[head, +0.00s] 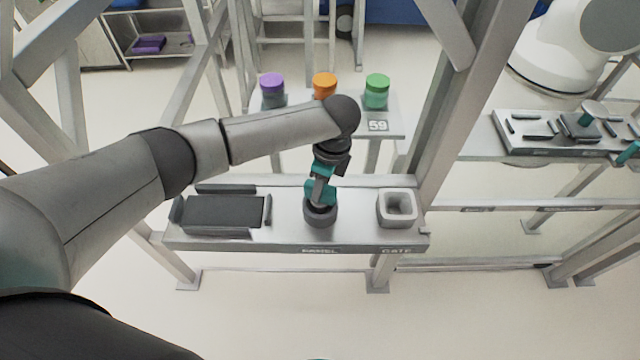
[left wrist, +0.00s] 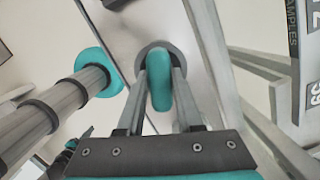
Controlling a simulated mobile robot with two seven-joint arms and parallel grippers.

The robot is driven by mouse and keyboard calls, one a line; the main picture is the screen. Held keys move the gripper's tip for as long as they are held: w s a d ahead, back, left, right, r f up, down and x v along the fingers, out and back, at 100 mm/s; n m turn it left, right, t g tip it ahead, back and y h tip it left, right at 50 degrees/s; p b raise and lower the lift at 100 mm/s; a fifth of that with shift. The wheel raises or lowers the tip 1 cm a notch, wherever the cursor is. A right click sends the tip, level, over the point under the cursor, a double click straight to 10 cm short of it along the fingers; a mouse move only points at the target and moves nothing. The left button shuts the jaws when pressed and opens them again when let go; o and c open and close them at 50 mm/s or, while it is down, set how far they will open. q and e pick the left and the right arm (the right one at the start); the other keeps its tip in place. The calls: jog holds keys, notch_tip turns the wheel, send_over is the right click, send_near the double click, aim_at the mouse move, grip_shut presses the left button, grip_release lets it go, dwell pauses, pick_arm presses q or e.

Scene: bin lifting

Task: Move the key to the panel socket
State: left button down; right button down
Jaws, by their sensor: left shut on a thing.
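My left gripper (head: 320,192) points down over the round dark grey panel socket (head: 320,214) on the near shelf, above the PANEL label. It is shut on the teal key, whose handle (left wrist: 159,82) shows between the two fingers in the left wrist view. The key's far end meets the dark ring of the socket (left wrist: 150,50). The fingers and the ring's rim hide how deep it sits. My right gripper is not in view.
A light grey square GATE socket (head: 397,208) stands right of the panel socket. A dark tray (head: 222,212) lies left. Purple (head: 272,88), orange (head: 324,85) and green (head: 376,90) jars stand behind. Frame posts flank the shelf. Another fixture tray (head: 530,143) is at right.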

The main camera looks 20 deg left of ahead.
pick_arm(q)
jog(key=shift+c, duration=2.4)
grip_release()
jog(key=shift+o, duration=0.3)
jog(key=o, duration=0.4)
notch_tip(320, 180, up, 5)
jog(key=p, duration=0.5)
jog(key=shift+f, duration=0.2)
notch_tip(320, 180, up, 2)
jog(key=shift+r+p, duration=0.15)
jog(key=shift+p, duration=0.95)
jog(key=shift+r, duration=1.1)
